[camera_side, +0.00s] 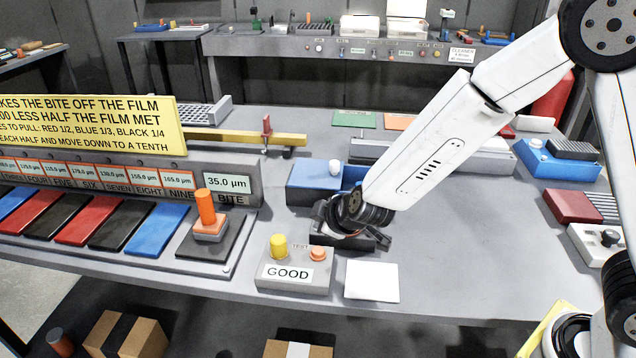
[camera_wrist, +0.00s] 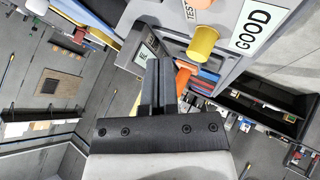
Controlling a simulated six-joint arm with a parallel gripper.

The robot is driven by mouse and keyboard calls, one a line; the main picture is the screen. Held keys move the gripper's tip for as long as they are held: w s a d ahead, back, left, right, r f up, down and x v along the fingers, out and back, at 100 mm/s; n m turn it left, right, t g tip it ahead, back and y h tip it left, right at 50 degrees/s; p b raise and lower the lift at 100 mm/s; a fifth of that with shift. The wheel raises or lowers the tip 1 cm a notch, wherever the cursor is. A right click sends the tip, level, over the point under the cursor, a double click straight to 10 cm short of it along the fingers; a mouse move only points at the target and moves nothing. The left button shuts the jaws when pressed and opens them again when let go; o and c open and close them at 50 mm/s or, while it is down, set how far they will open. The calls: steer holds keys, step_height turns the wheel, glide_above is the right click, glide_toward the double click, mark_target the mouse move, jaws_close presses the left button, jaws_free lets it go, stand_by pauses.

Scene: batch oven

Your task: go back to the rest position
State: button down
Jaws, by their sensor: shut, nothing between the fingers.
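My gripper (camera_side: 342,232) is low over the grey bench, just behind the GOOD test box and in front of a blue block (camera_side: 320,176). In the wrist view its two dark fingers (camera_wrist: 157,75) are together with nothing between them. The GOOD box (camera_side: 293,272) has a yellow knob and an orange button on top. In the wrist view the box (camera_wrist: 232,42) shows beyond the fingertips. I cannot tell whether the gripper touches anything. No marker for the rest position shows.
A white card (camera_side: 371,281) lies right of the GOOD box. An orange-handled block (camera_side: 207,222) stands on a black pad to the left, beside a row of coloured strips. Blue (camera_side: 557,160) and red (camera_side: 572,206) boxes stand at right. The bench between is mostly clear.

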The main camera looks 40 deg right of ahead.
stand_by(0.4)
steer(key=s+d+m+g, duration=0.3)
steer(key=s+d, duration=0.3)
steer(key=s, duration=0.3)
steer(key=s+d+m+g, duration=0.3)
steer(key=s+d+m, duration=0.2)
steer(key=s, duration=0.3)
steer(key=shift+s+d+r+g, duration=0.2)
steer(key=shift+s+d+g, duration=0.15)
steer(key=shift+d, duration=0.3)
